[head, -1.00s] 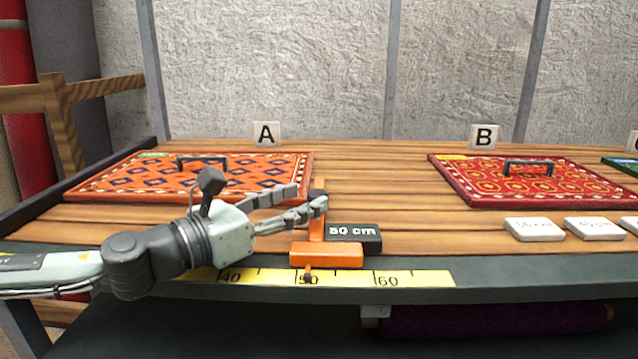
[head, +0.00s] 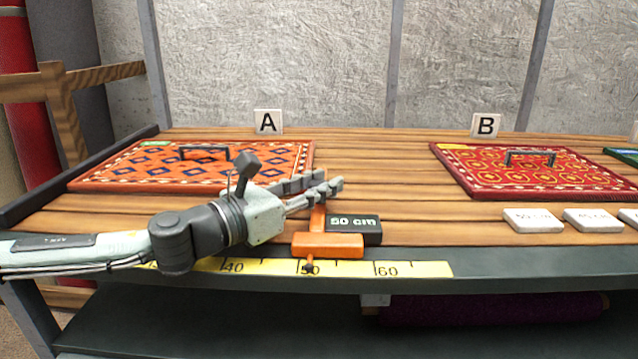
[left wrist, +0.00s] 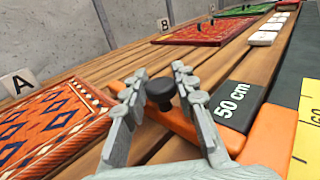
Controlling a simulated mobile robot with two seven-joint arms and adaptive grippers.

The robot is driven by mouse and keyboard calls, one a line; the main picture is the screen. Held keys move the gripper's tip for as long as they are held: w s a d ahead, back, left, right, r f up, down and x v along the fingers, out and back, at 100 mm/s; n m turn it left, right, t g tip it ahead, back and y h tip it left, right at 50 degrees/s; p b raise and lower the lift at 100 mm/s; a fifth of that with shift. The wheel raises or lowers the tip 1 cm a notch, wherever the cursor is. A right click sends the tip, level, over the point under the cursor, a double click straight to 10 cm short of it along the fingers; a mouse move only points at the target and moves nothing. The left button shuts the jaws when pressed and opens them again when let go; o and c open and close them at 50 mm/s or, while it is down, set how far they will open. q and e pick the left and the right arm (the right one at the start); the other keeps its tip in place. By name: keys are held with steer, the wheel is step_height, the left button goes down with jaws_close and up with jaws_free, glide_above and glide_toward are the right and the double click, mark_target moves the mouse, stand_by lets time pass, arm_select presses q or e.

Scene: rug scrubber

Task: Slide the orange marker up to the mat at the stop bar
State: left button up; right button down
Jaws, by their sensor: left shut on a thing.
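The orange marker (head: 328,246) has a block on the front edge and a long arm running back over the planks. Its pointer stands near 50 on the yellow scale (head: 430,269). My left gripper (head: 335,185) is over that arm. In the left wrist view its fingers (left wrist: 160,80) stand either side of the marker's black knob (left wrist: 160,92). My right gripper is not in view.
A black "50 cm" block (head: 354,229) stands right of the marker's arm. Red mat B (head: 480,180) lies to the right, with several white tiles (head: 533,220) in front. Planks between the mats are clear. Signs A (head: 268,122) and B (head: 486,125) stand behind.

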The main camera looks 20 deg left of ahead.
arm_select(q)
steer(key=shift+s+a, duration=0.15)
steer(key=shift+a, duration=0.45)
steer(key=o, duration=1)
steer(key=v, duration=1.2)
steer(key=shift+r, duration=0.1)
